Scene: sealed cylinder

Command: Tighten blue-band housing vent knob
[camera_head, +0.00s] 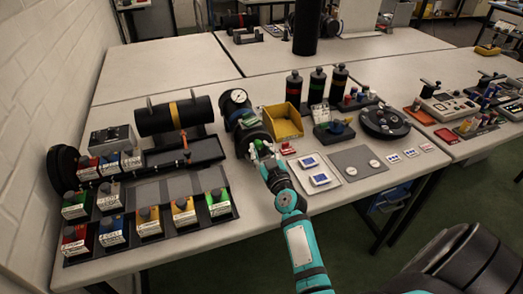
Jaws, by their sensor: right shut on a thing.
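A black cylindrical housing (236,114) with a round white gauge (238,96) lies in the middle of the table, pointing toward me. Its band is too small and covered for me to be sure of its colour. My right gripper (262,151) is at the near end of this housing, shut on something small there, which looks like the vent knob. The fingers hide most of the knob. My left gripper is out of view.
A yellow bin (283,122) stands close right of the housing. Several dark bottles (317,87) stand behind it. A black turntable (384,122) is farther right. Several coloured, labelled boxes (150,223) fill the left front. A grey mat (358,163) lies right of my arm.

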